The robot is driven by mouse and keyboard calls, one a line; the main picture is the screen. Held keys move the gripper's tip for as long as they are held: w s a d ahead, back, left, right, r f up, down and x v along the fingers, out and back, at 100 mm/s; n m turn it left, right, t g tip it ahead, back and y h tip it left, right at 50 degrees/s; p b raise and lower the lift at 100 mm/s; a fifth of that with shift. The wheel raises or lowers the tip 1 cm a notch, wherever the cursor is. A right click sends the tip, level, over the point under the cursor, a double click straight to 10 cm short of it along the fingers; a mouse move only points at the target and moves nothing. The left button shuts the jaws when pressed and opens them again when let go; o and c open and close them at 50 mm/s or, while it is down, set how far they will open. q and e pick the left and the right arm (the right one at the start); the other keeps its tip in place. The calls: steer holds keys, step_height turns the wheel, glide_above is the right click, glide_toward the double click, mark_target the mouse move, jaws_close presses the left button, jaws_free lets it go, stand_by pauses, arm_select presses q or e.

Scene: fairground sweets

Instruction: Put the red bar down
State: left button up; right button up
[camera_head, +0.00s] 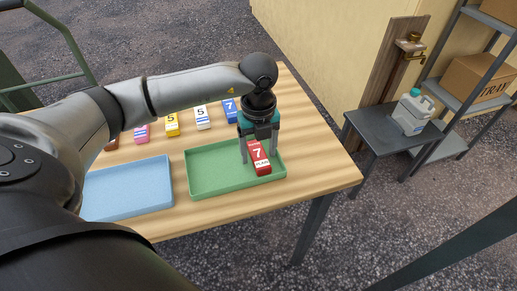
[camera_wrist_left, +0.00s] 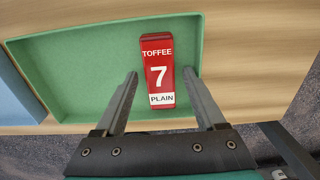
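The red bar (camera_head: 260,162), labelled "TOFFEE 7 PLAIN", is at the right end of the green tray (camera_head: 206,186). It also shows in the left wrist view (camera_wrist_left: 157,75), over the tray floor, and seems to rest there. My left gripper (camera_head: 260,152) points down over it. Its fingers (camera_wrist_left: 160,73) stand on either side of the bar, spread wider than it, with a visible gap on the left side. The gripper looks open around the bar. My right gripper is not in view.
A blue tray (camera_head: 128,187) lies left of the green one. A row of bars stands behind, among them a yellow one (camera_head: 172,124), a white one (camera_head: 202,117) and a blue one (camera_head: 230,110). A grey side table (camera_head: 378,130) with a jug (camera_head: 411,112) stands right of the wooden table.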

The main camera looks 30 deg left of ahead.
mark_target(259, 154)
arm_select(q)
steer(key=shift+r, duration=0.25)
step_height(259, 154, up, 12)
steer(key=p, duration=0.2)
steer(key=shift+f, duration=0.1)
stand_by(0.3)
